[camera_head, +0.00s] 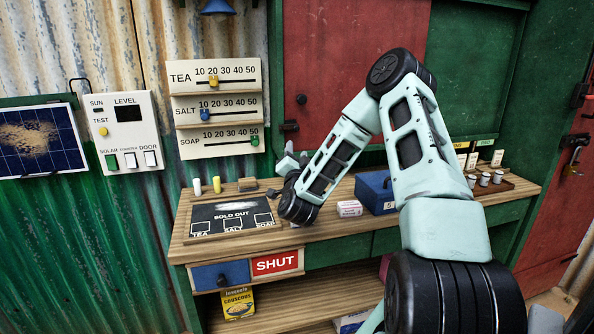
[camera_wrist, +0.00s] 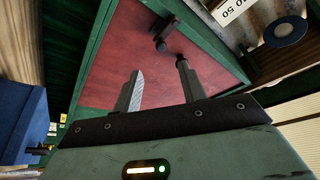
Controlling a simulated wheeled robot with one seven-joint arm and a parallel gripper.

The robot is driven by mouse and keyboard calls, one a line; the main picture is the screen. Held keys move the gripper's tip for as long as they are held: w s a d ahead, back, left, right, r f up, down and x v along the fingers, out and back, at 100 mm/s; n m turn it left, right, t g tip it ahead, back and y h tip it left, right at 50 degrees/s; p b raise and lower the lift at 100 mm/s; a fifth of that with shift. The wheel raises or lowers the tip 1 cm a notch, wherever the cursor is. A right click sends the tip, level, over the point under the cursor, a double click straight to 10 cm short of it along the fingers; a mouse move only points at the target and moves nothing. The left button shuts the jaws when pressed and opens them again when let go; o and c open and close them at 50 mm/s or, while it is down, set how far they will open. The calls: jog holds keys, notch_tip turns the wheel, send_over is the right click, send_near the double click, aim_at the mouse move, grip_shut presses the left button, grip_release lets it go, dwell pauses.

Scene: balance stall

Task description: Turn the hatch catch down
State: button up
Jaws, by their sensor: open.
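The red hatch (camera_head: 345,70) is a closed panel in a green frame. The dark hatch catch (camera_head: 290,126) sits at its left edge and seems to lie sideways. In the wrist view the catch (camera_wrist: 163,27) is a short dark bar with a rounded end, beyond my fingers. A small dark knob (camera_head: 301,99) is above it on the panel. My gripper (camera_head: 283,166) is below the catch and above the counter, partly hidden by my arm. In the wrist view my gripper (camera_wrist: 159,77) is open and empty, facing the panel and apart from the catch.
Slider boards (camera_head: 215,105) hang left of the hatch.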

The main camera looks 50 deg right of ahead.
jog(key=shift+b+v, duration=0.6)
jog(key=shift+v, duration=1.8)
jog(key=w+a+f+n+t+y, duration=0.1)
jog(key=w+a+n+y, duration=0.4)
jog(key=a, duration=0.4)
jog(key=w+a+f+n+t+y, duration=0.1)
jog(key=w+a+n+y, duration=0.1)
jog(key=a+n+y, duration=0.6)
jog(key=s+a+f+n+g+y, duration=0.1)
jog(key=s+a+g+y, duration=0.15)
jog(key=a, duration=0.55)
jog(key=s+a+f+n+g+y, duration=0.1)
jog(key=a+f+n+g+y, duration=0.15)
jog(key=a, duration=0.65)
jog(key=s+a+n+g, duration=0.3)
jog(key=s+a+g, duration=0.15)
jog(key=s, duration=0.35)
jog(key=s+a+n+g, duration=0.2)
jog(key=s+a+g, duration=0.1)
jog(key=s+a, duration=0.4)
jog(key=s+d+r+n+g+h, duration=0.1)
jog(key=s+d+n+g+h, duration=0.1)
jog(key=s, duration=1.4)
jog(key=shift+s+d+r+n+g, duration=0.25)
jog(key=shift+s+d+n+g, duration=0.15)
jog(key=shift+n+g, duration=0.6)
